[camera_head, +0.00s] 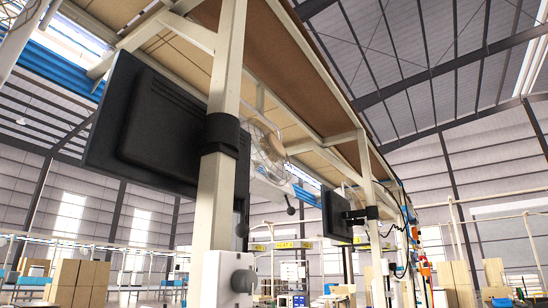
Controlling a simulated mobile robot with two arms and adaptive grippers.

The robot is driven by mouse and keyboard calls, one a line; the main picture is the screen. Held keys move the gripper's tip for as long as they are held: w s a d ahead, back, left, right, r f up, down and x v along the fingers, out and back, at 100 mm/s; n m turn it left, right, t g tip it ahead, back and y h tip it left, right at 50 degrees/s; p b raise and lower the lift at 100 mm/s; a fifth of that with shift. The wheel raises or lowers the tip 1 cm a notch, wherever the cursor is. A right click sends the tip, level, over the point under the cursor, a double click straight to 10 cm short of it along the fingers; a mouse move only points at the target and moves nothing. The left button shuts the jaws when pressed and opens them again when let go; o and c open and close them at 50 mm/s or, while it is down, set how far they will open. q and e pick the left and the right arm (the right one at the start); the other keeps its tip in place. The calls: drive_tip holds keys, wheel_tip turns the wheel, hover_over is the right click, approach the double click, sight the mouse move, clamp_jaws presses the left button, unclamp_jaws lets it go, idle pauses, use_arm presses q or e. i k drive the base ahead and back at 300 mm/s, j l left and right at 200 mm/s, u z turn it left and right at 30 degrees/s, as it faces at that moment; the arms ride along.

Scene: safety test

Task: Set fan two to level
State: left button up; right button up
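A round fan (268,145) with a wire cage hangs under the overhead shelf, just right of the near white post. It is partly hidden by the post, and I cannot tell whether it is fan two or how it is tilted. A white control box with a round knob (243,281) is fixed low on the near post, at the bottom of the view. Its setting marks are too small to read. Neither of my grippers shows in the head view.
The near white post (217,190) carries a black monitor (160,125) on a black clamp. A second monitor (336,215) hangs on a post further back. Cardboard boxes (78,283) stand at the lower left. The floor is out of view.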

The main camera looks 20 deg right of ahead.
sight(277, 187)
drive_tip(key=i+l, duration=0.35)
drive_tip(key=l, duration=0.15)
drive_tip(key=i+l, duration=0.35)
drive_tip(key=l, duration=0.2)
